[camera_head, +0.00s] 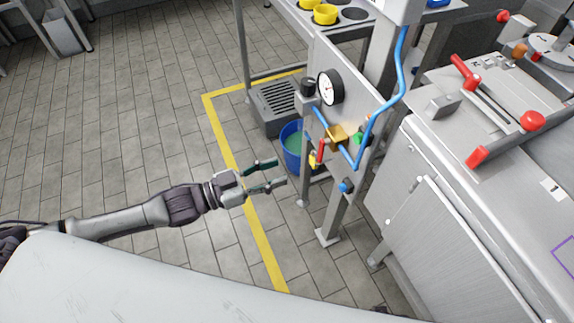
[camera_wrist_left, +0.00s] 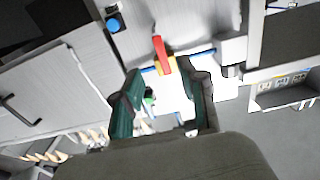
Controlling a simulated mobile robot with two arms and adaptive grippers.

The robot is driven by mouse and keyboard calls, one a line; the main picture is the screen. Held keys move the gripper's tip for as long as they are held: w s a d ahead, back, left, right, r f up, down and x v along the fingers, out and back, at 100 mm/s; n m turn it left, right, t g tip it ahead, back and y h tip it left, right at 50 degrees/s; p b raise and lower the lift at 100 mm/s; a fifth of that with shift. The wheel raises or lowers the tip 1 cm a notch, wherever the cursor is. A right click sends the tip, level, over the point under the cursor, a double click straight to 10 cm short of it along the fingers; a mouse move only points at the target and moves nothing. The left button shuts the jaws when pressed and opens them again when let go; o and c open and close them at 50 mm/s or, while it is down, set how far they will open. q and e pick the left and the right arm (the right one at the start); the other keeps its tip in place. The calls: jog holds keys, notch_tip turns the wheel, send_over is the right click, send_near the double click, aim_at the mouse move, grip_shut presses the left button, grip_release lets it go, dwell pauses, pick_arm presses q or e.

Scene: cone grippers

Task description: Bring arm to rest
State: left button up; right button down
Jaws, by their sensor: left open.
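My left gripper (camera_head: 272,174) reaches in from the left in the head view, over the tiled floor and the yellow floor line. Its two fingers are apart and nothing is between them. Its fingertips point right, toward the panel with the gauge, and stand apart from it. In the left wrist view the gripper's dark green fingers (camera_wrist_left: 160,105) are spread, with a red handle (camera_wrist_left: 162,54) on the panel showing beyond them. My right gripper is in neither view.
A panel with a pressure gauge (camera_head: 330,88), a blue hose (camera_head: 400,75) and a red-handled valve (camera_head: 320,150) stands right of the gripper. A blue bucket (camera_head: 291,150) stands behind. A metal machine (camera_head: 450,230) fills the right side.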

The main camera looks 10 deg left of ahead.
pick_arm(q)
jog(key=shift+a, duration=0.1)
dwell(0.5)
notch_tip(320, 180, down, 14)
jog(key=w+a+n+y, duration=0.2)
jog(key=w+n+y, duration=0.15)
jog(key=y, duration=0.35)
jog(key=s+a+f+n+g+y, duration=0.1)
jog(key=s+a+f+y, duration=0.15)
jog(key=f, duration=0.25)
jog(key=s+a+f+n+g+y, duration=0.1)
jog(key=s+f+n+y, duration=0.1)
jog(key=s+f, duration=0.3)
jog(key=s+a+f+n+g+y, duration=0.25)
jog(key=s+f+g, duration=0.45)
jog(key=s+f, duration=0.8)
jog(key=s+a+r+p, duration=0.1)
jog(key=s+r+p, duration=0.1)
jog(key=s+p, duration=0.5)
jog(key=s+a+r+p, duration=0.2)
jog(key=s+p, duration=0.6)
jog(key=s, duration=0.1)
jog(key=shift+s+a+r+g+y, duration=0.15)
jog(key=shift+s+r+g+y, duration=0.1)
jog(key=shift+s+g+y, duration=0.1)
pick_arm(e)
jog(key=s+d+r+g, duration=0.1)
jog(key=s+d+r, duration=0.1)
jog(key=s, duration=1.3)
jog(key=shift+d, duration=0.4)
